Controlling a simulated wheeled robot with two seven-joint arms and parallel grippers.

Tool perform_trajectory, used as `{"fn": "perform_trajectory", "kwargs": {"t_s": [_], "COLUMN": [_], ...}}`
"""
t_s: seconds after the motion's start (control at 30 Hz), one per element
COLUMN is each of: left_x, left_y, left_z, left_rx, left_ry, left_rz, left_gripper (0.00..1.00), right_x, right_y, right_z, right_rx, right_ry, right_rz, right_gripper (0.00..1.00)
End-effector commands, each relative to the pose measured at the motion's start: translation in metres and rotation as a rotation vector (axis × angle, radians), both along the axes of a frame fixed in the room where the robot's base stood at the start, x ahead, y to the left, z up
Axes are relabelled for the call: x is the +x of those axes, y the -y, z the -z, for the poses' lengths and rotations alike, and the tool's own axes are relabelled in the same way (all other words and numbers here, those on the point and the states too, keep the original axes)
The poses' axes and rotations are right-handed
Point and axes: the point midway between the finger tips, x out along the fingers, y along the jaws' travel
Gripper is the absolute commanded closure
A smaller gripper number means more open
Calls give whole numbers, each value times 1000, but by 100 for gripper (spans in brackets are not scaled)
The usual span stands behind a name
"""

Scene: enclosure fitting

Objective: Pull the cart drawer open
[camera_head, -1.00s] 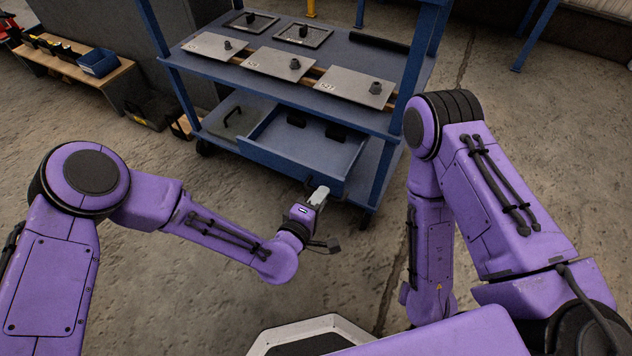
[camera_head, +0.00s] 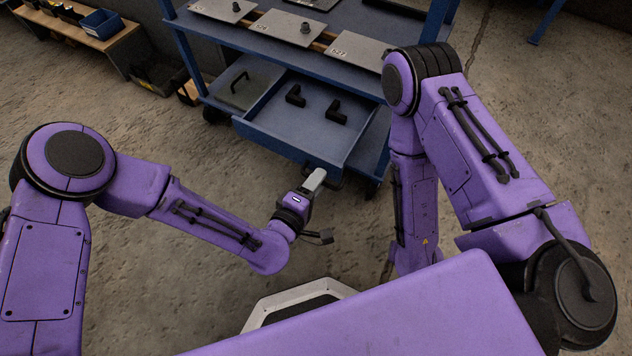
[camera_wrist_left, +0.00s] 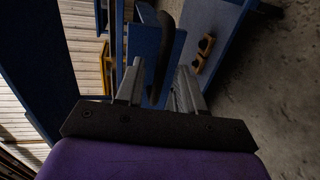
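The blue cart drawer (camera_head: 302,141) stands pulled out from under the cart's top shelf, with two black handle-like parts (camera_head: 295,96) lying inside it. My left gripper (camera_head: 316,178) is at the right part of the drawer front. In the left wrist view the dark drawer handle (camera_wrist_left: 163,48) lies between its two grey fingers (camera_wrist_left: 158,85).
The blue cart (camera_head: 275,52) carries grey plates with dark knobs (camera_head: 290,33) on its top shelf. A grey panel with a black handle (camera_head: 240,87) lies left of the drawer. A wooden bench with a blue bin (camera_head: 101,24) stands at the far left. Floor before the drawer is clear.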

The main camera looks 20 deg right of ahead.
Motion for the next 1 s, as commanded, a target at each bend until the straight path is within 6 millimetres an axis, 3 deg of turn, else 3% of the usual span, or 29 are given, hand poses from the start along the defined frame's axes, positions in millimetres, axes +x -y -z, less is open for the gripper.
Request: {"fn": "perform_trajectory", "kwargs": {"t_s": [0.33,0.7,1.0], "left_x": [-5,-57,-70], "left_y": [-4,-63,-76], "left_z": [-2,-19,-22], "left_rx": [0,0,-1], "left_ry": [-2,-3,1], "left_rz": [2,1,1], "left_gripper": [63,63,63], "right_x": [0,0,0], "right_y": [0,0,0], "right_z": [-2,-15,-16], "right_rx": [0,0,0], "right_ry": [0,0,0], "right_rz": [0,0,0], "right_gripper": [35,35,35]}}
